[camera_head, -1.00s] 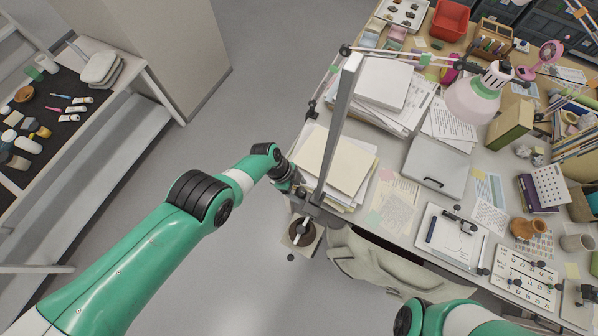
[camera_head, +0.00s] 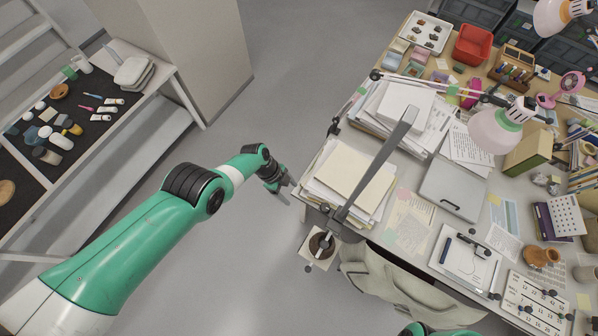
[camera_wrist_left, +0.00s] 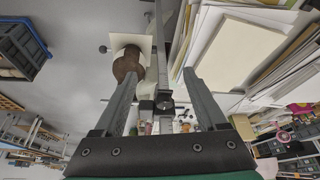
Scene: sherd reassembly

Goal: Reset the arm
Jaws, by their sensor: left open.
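My left arm (camera_head: 130,235) is green and white and reaches in from the left in the head view. Its gripper (camera_head: 286,191) hangs over the grey floor, just left of the desk's corner and apart from the paper stack. In the left wrist view my left gripper (camera_wrist_left: 162,82) shows two grey fingers spread apart with nothing held between them. Only a green piece of my right arm (camera_head: 432,328) shows at the bottom edge of the head view; its gripper is out of view.
Paper stacks (camera_head: 352,172) lie near the desk edge. A shelf (camera_head: 110,135) stands left. The floor (camera_head: 290,95) between is clear.

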